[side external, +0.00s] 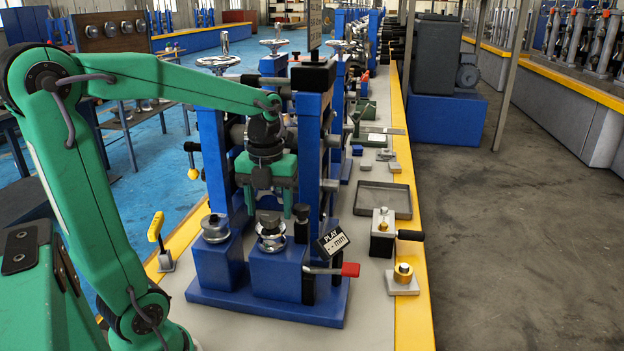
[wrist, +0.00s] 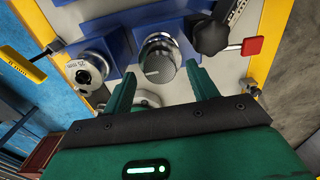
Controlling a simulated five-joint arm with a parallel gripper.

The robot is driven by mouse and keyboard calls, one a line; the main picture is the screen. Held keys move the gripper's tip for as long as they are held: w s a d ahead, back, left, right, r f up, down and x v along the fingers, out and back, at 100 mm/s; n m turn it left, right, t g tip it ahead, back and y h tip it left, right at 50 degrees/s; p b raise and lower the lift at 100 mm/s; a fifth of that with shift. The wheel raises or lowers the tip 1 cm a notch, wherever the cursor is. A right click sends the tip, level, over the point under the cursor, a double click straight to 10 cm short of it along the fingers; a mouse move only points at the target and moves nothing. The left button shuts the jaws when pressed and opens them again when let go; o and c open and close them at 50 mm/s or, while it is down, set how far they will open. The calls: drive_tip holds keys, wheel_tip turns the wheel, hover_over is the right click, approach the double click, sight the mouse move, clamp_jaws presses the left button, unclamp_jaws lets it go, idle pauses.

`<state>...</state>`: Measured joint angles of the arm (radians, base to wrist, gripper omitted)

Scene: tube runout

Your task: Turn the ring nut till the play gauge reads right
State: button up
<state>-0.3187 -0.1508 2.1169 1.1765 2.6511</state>
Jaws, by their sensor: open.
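The likely ring nut is a silver round part with a dark top (side external: 271,240) on the front blue block; it shows as a silver knob with a line across its top in the wrist view (wrist: 159,62). My gripper (side external: 268,204) is above it, pointing down. In the wrist view, my two green fingers (wrist: 161,80) are apart, with the knob between and just beyond their tips. I see no contact. The play gauge (side external: 333,243) is a black-framed tag reading "PLAY", dashes and "mm"; no number is legible.
A second silver ring part (side external: 215,228) sits on the neighbouring blue block. A red-handled lever (side external: 345,270) is at the right and a yellow-handled lever (side external: 156,228) at the left. A blue mill stand (side external: 311,140) rises close behind my gripper. An empty grey tray (side external: 383,199) lies right.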

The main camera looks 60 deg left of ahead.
drive_tip(key=shift+r, duration=2.6)
wheel_tip(320, 180, up, 8)
drive_tip(key=shift+d+f, duration=0.1)
drive_tip(key=shift+f, duration=0.05)
drive_tip(key=s+d+f+n+t, duration=0.2)
drive_tip(key=s+d+f+n, duration=0.1)
drive_tip(key=n, duration=1)
drive_tip(key=s+d+f+n+t, duration=0.3)
drive_tip(key=d+f+n, duration=0.3)
drive_tip(key=n, duration=0.7)
drive_tip(key=shift+s+d+f+n+t, duration=0.15)
drive_tip(key=shift+f+n+t, duration=0.2)
drive_tip(key=shift+f, duration=0.4)
